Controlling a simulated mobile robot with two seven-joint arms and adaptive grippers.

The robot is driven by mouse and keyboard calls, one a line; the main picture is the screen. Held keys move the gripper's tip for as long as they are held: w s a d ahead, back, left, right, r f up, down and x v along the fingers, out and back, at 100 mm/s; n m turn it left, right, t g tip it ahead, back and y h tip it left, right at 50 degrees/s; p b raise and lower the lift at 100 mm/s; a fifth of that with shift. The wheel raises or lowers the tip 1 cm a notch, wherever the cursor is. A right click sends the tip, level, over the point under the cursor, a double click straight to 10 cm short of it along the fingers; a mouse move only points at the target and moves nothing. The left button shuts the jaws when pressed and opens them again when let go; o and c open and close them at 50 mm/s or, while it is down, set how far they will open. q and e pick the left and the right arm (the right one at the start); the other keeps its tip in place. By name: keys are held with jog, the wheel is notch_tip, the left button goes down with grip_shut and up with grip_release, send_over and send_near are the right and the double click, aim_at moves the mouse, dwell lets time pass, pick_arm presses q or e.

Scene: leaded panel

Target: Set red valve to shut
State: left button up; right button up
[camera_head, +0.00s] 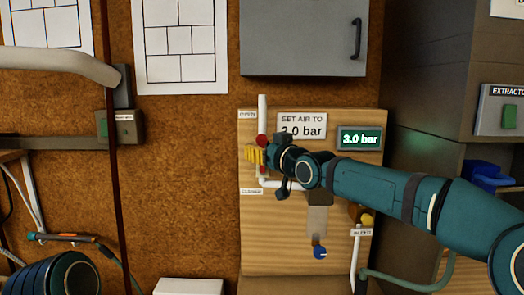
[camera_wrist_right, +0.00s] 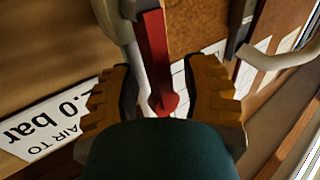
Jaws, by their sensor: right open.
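The red valve (camera_wrist_right: 155,50) shows in the right wrist view as a red lever with a rounded end, beside a white pipe. In the head view its red parts (camera_head: 262,141) show above and below my right gripper (camera_head: 256,155), which hides its middle. The lever appears to stand upright along the white pipe. An OPEN label (camera_head: 247,115) is above it and a CLOSED label (camera_head: 251,191) below. In the wrist view the yellow fingers of my right gripper (camera_wrist_right: 163,78) are apart, one on each side of the lever. My left gripper is not in view.
The wooden panel (camera_head: 258,235) carries a "SET AIR TO 2.0 bar" sign (camera_head: 302,122) and a green display reading 3.0 bar (camera_head: 359,139). A blue knob (camera_head: 320,252) and a bleed valve label (camera_head: 362,232) are lower down. A grey cabinet (camera_head: 302,35) hangs above.

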grip_shut()
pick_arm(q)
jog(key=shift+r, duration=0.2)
pick_arm(e)
jog(key=shift+a+n+p, duration=0.15)
jog(key=shift+n+p, duration=0.15)
jog(key=shift+p, duration=0.1)
pick_arm(q)
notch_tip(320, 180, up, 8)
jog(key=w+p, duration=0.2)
jog(key=p, duration=0.5)
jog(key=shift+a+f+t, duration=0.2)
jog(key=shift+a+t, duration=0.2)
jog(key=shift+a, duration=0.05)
pick_arm(e)
jog(key=a+f+n+g+h, duration=0.3)
jog(key=a+f+n+h, duration=0.2)
jog(key=n+h, duration=0.4)
jog(key=shift+a+f+n+g, duration=0.15)
jog(key=shift+f+n+g, duration=0.2)
jog(key=shift+n, duration=0.35)
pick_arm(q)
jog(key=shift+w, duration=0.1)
pick_arm(e)
jog(key=shift+h, duration=0.3)
